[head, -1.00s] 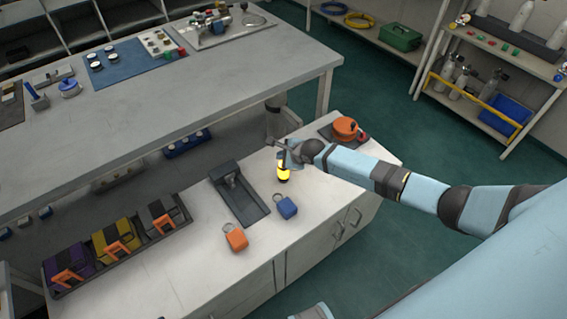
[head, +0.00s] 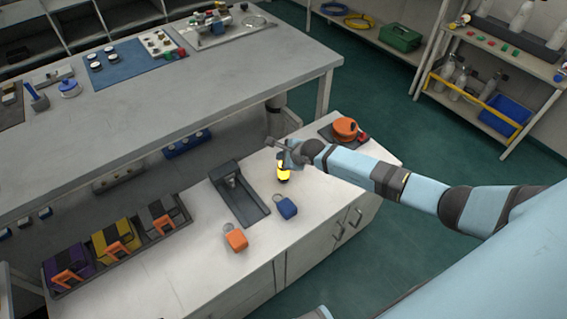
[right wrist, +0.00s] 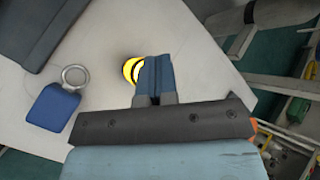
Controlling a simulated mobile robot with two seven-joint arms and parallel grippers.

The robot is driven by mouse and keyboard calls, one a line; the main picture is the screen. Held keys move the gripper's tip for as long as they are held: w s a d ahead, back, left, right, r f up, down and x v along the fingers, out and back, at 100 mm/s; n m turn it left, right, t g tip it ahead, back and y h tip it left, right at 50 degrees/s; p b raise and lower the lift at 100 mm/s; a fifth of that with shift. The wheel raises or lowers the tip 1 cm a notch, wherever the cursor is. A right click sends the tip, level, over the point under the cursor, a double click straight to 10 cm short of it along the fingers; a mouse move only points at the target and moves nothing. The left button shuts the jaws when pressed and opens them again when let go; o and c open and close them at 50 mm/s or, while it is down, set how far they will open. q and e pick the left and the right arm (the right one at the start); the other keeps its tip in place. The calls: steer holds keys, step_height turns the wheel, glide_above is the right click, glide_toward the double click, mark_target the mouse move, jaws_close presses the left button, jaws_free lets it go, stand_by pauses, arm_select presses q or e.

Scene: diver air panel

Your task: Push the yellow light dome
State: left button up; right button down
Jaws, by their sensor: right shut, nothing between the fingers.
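The yellow light dome (head: 283,170) glows on the white counter (head: 330,198), with a dark part at its base. My right gripper (head: 287,153) is just over the dome in the head view and hides its top. In the right wrist view the shut, empty fingers (right wrist: 155,75) overlap the right side of the dome (right wrist: 131,70). I cannot tell whether the fingertips touch it. My left gripper is not in view.
A blue padlock-like tag (head: 287,208) and an orange one (head: 236,239) lie near the dome. A dark tray (head: 255,212) is to the left. An orange round object (head: 345,128) is behind right. A raised grey bench (head: 200,98) stands behind.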

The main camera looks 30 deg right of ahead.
stand_by(0.3)
steer(key=shift+f, duration=0.1)
steer(key=shift+f+b, duration=0.4)
steer(key=shift+f, duration=0.2)
stand_by(0.5)
steer(key=shift+r, duration=0.1)
steer(key=shift+r+p, duration=0.35)
steer(key=shift+r, duration=0.2)
